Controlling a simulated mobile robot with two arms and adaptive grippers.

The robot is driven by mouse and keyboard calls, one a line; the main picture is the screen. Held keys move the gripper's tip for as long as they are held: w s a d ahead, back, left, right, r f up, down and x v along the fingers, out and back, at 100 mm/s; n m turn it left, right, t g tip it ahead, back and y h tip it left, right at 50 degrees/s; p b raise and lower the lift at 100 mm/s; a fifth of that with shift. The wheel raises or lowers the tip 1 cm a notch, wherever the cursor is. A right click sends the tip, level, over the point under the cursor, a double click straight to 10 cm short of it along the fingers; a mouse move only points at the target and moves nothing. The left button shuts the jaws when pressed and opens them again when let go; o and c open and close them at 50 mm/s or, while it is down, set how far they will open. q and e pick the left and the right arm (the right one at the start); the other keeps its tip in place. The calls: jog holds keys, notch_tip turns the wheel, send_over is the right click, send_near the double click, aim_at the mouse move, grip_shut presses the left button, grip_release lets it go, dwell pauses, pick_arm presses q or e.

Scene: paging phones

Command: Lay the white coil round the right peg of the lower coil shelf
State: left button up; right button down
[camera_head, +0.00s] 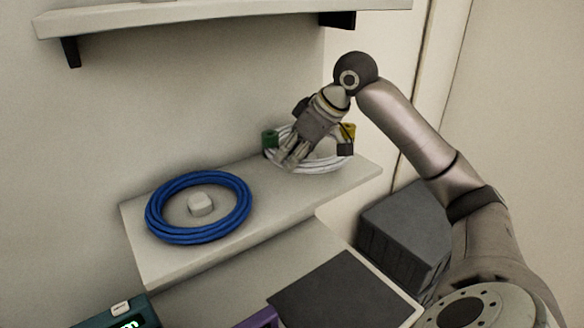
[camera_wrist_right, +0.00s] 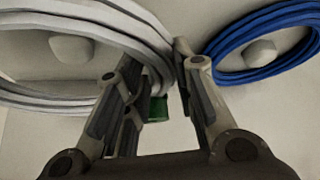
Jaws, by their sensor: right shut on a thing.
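The white coil (camera_head: 322,165) is at the right end of the lower coil shelf (camera_head: 290,197). It carries a green piece (camera_head: 270,138) and a yellow piece (camera_head: 348,130). My right gripper (camera_head: 288,160) is shut on its left side, fingers pointing down. In the right wrist view the white coil (camera_wrist_right: 135,22) passes at the fingertips (camera_wrist_right: 157,58), and the right peg (camera_wrist_right: 72,47) shows through its ring. I cannot tell whether the coil rests on the shelf or hangs just above it. The head view hides this peg. My left gripper is not in view.
A blue coil (camera_head: 160,226) lies round the left peg (camera_head: 201,204) of the same shelf. An upper shelf (camera_head: 220,18) juts out above. A dark grey box (camera_head: 405,235) stands right of the shelf. A teal device (camera_head: 112,318) and a dark panel (camera_head: 340,290) are below.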

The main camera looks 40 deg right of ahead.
jog(key=shift+w+d+f, duration=0.25)
jog(key=shift+d+f, duration=0.05)
jog(key=shift+f, duration=0.1)
jog(key=f, duration=0.4)
jog(key=shift+w+d, duration=0.25)
jog(key=shift+w, duration=0.1)
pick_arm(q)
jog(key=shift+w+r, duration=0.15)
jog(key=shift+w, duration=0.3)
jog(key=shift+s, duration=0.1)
pick_arm(e)
jog(key=c, duration=1.2)
grip_release()
jog(key=shift+s+a+f, duration=0.1)
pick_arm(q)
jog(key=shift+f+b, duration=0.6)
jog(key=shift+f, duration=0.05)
pick_arm(e)
jog(key=v, duration=1.2)
